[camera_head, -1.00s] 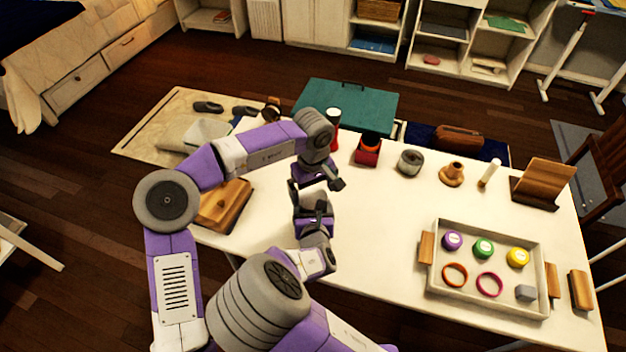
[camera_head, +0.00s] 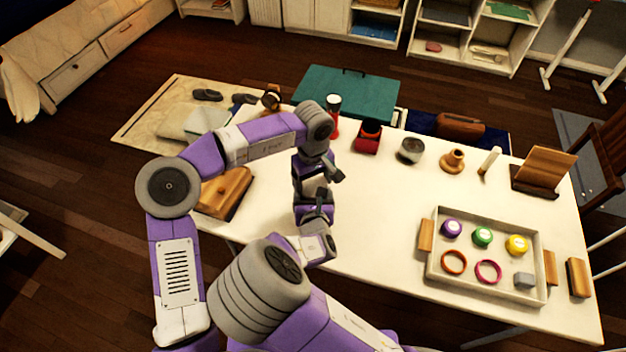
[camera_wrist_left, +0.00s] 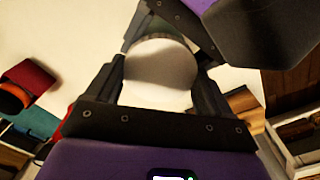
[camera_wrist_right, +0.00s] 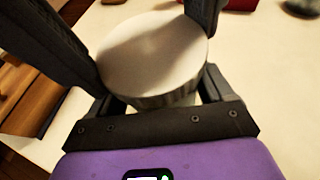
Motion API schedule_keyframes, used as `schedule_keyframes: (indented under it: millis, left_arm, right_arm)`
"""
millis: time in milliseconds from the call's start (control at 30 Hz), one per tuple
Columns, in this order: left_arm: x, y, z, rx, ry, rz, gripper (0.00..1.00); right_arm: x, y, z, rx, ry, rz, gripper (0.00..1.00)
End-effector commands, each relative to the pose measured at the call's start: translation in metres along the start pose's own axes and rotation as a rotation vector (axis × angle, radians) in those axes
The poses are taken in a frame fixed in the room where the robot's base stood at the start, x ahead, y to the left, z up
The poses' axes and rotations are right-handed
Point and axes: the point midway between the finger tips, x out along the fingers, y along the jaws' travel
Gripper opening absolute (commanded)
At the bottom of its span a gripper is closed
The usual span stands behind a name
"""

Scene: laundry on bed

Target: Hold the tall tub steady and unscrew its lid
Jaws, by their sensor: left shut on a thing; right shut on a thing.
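The tall tub shows only in the wrist views; the arms hide it in the head view. In the right wrist view its pale round lid (camera_wrist_right: 155,50) has a ribbed grey edge, with a little of the tub body below. My left gripper (camera_head: 326,172) comes from above, its dark fingers at either side of the lid. My right gripper (camera_head: 314,197) is lower, its fingers on either side of the tub body under the lid. In the left wrist view the white tub (camera_wrist_left: 160,70) sits between the fingers, close to the other gripper. Exact contact points are partly hidden.
On the white table (camera_head: 380,220) a tray (camera_head: 435,268) holds several coloured lids and rings at right. A wooden block (camera_head: 225,190) lies left of the grippers.

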Motion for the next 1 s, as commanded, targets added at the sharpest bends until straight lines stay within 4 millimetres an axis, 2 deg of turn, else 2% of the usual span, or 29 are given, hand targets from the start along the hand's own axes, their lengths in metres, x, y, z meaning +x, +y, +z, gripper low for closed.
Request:
schedule_keyframes:
  millis: [300,600,633,700,767,1000]
  left_arm:
    - [-0.0004,0.0006,-0.0002,-0.259,0.001,0.002,0.45]
    - [-0.0006,0.0008,0.0000,-0.289,0.000,0.003,0.45]
    - [-0.0006,0.0008,0.0000,-0.289,0.000,0.003,0.83]
    - [-0.0006,0.0007,0.0000,-0.288,0.001,0.003,0.93]
    - [-0.0006,0.0006,0.0000,-0.288,0.001,0.003,1.00]
    - [-0.0030,0.0004,0.0001,-0.288,0.000,0.001,1.00]
  right_arm:
    - [-0.0001,0.0007,0.0000,0.000,0.000,0.002,0.00]
    - [-0.0001,0.0009,0.0000,0.000,0.000,0.002,0.00]
    - [-0.0001,0.0009,0.0000,0.000,0.000,0.002,0.00]
    - [-0.0001,0.0009,-0.0001,0.000,0.000,0.002,0.00]
    - [-0.0001,0.0008,0.0000,0.000,0.000,0.002,0.00]
    - [0.0001,0.0001,0.0001,0.000,0.000,0.000,0.00]
